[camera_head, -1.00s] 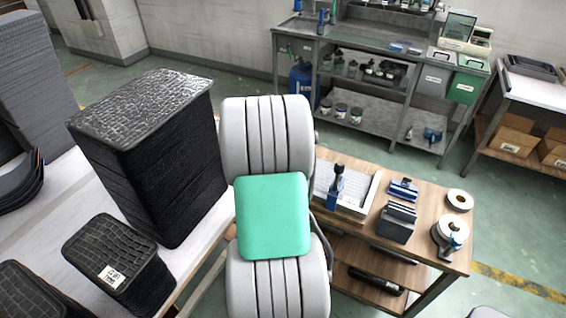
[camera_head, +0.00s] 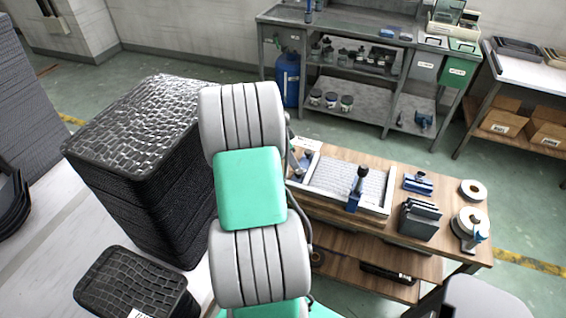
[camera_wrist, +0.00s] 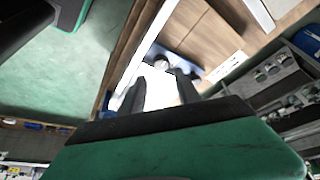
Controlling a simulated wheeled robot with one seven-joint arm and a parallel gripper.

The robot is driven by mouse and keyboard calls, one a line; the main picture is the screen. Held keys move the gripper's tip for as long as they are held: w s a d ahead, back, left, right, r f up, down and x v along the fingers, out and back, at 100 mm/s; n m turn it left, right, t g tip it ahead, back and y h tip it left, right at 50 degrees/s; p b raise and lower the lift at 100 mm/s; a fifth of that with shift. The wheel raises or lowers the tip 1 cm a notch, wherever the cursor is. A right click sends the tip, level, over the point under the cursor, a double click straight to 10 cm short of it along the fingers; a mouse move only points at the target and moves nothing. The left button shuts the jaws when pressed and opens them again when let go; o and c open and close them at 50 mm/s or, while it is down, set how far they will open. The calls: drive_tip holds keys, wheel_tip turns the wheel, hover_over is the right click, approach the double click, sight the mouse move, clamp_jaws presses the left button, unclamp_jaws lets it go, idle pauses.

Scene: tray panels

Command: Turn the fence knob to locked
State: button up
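My gripper (camera_wrist: 162,86) shows in the wrist view as two dark fingers standing apart, with a bright white surface behind the gap. It looks open and empty. A small round grey knob (camera_wrist: 162,63) sits just beyond the fingertips, beside a blue part; I cannot tell its setting. In the head view, a white-framed fixture (camera_head: 345,184) lies on the wooden bench. It carries a blue clamp with a black handle (camera_head: 358,187). A small blue and dark part (camera_head: 304,160) is at its left end. My arm hides my gripper in the head view.
A blue tool (camera_head: 418,182), a dark block (camera_head: 419,219) and tape rolls (camera_head: 473,190) occupy the bench's right side. A grey workbench (camera_head: 345,100) stands behind. Green floor lies between the benches.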

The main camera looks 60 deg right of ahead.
sight(299, 171)
drive_tip(key=b+x, duration=0.3)
drive_tip(key=x, duration=0.4)
drive_tip(key=shift+d+f+b, duration=0.15)
drive_tip(key=shift+f+b, duration=0.2)
drive_tip(key=shift+f, duration=0.05)
drive_tip(key=shift+w, duration=0.1)
clamp_jaws()
